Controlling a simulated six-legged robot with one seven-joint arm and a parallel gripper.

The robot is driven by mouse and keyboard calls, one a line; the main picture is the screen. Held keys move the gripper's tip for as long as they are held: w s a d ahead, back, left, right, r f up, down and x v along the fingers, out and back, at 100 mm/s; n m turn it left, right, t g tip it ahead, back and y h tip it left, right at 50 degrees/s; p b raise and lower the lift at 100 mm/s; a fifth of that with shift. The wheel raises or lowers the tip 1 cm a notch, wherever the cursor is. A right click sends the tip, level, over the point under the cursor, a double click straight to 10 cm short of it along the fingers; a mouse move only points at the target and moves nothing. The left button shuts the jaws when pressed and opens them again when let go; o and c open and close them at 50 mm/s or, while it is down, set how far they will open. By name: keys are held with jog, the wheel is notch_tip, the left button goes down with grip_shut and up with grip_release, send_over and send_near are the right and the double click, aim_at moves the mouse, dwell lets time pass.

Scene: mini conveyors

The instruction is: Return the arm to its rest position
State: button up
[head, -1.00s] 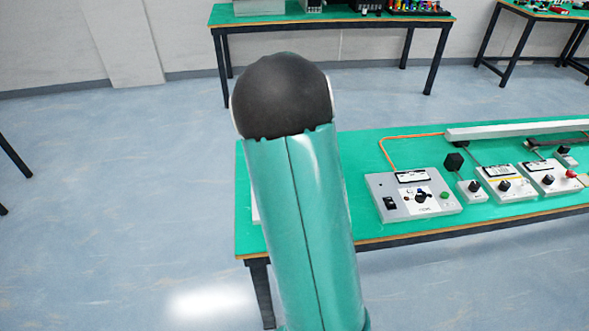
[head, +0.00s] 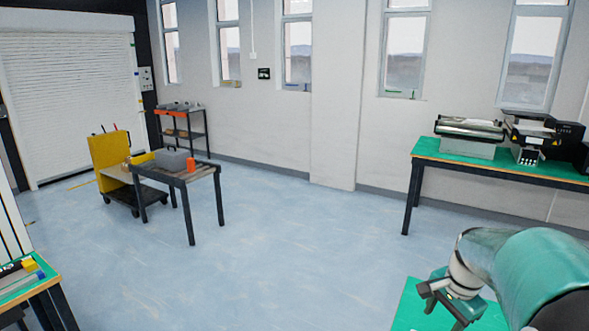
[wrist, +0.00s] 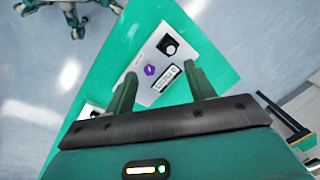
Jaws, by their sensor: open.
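My teal arm (head: 535,265) reaches in from the lower right of the head view. My gripper (head: 442,308) is at its end, low over the green top of a bench (head: 408,318). In the wrist view my gripper (wrist: 162,76) has its two dark green fingers spread apart with nothing between them. Beyond the fingertips a light grey control box (wrist: 172,50) with a black knob, a purple mark and a label lies on the green bench top. The fingers look apart from the box, but their height above it is hard to tell.
A green-topped table (head: 480,172) with machines stands against the wall at right. A dark table (head: 200,172) with a grey box and a yellow cart (head: 108,160) stand at left. Another bench corner (head: 40,285) shows at lower left. The blue floor between is clear.

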jog(key=s+a+r+n+t, duration=0.2)
jog(key=s+a+r+n, duration=0.2)
jog(key=s+a+n, duration=0.3)
jog(key=s+a+r+n+t, duration=0.1)
jog(key=s+a+r+n, duration=0.2)
jog(key=s+a+n, duration=0.4)
jog(key=s+a, duration=0.1)
jog(key=a, duration=0.4)
jog(key=shift+s+a+r+t, duration=0.2)
jog(key=shift+a+r+t, duration=0.2)
